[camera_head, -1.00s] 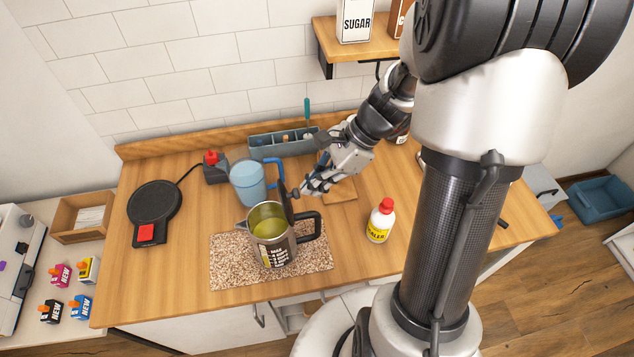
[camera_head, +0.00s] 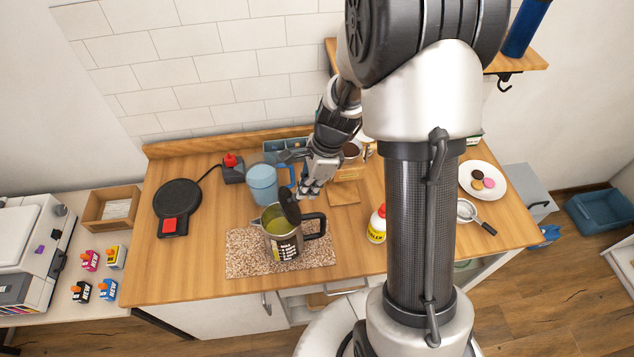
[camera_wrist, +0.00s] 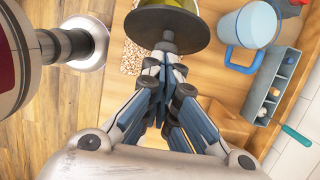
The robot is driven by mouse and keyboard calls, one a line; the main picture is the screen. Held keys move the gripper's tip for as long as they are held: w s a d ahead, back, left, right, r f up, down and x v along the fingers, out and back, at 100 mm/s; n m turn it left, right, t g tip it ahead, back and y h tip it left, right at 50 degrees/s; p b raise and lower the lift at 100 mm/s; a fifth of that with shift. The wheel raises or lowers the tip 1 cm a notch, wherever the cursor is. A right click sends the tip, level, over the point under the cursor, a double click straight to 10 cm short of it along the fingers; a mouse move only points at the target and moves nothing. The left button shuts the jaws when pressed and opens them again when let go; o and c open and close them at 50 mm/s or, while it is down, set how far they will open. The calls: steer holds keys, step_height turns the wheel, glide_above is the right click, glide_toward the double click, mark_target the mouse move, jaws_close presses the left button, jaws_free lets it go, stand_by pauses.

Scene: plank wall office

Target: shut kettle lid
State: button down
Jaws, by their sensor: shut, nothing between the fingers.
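The kettle (camera_head: 284,246) is a grey-brown mug-like body with printed text and a black handle (camera_head: 313,226). It stands upright on a speckled mat, with yellow-green showing inside its open top. Its dark lid (camera_head: 289,206) stands raised and tilted at the handle side of the rim. My gripper (camera_head: 306,194) is shut and empty, just behind and to the right of the lid. In the wrist view the shut fingertips (camera_wrist: 167,47) are at the dark lid disc (camera_wrist: 158,27), overlapping its edge. I cannot tell whether they touch. The lid hides most of the kettle there.
A blue jug (camera_head: 262,184) stands behind the kettle, and a white bottle with a red cap (camera_head: 377,225) to its right. A black hot plate (camera_head: 177,206) lies at left. The speckled mat (camera_head: 245,262) lies under the kettle. The counter's front left is clear.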

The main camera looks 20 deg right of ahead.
steer(key=a+p, duration=0.1)
steer(key=a+r+h+p, duration=0.1)
steer(key=shift+w+h+p, duration=0.2)
steer(key=shift+h+p, duration=0.1)
steer(key=shift+p, duration=0.1)
steer(key=shift+w+a+f+g+h+p, duration=0.15)
steer(key=shift+a+g+h+p, duration=0.2)
steer(key=shift+p, duration=0.2)
steer(key=w+a+f, duration=0.2)
steer(key=a+f, duration=0.3)
steer(key=a, duration=0.3)
steer(key=shift+a, duration=0.15)
steer(key=shift+w, duration=0.15)
steer(key=shift+f, duration=0.1)
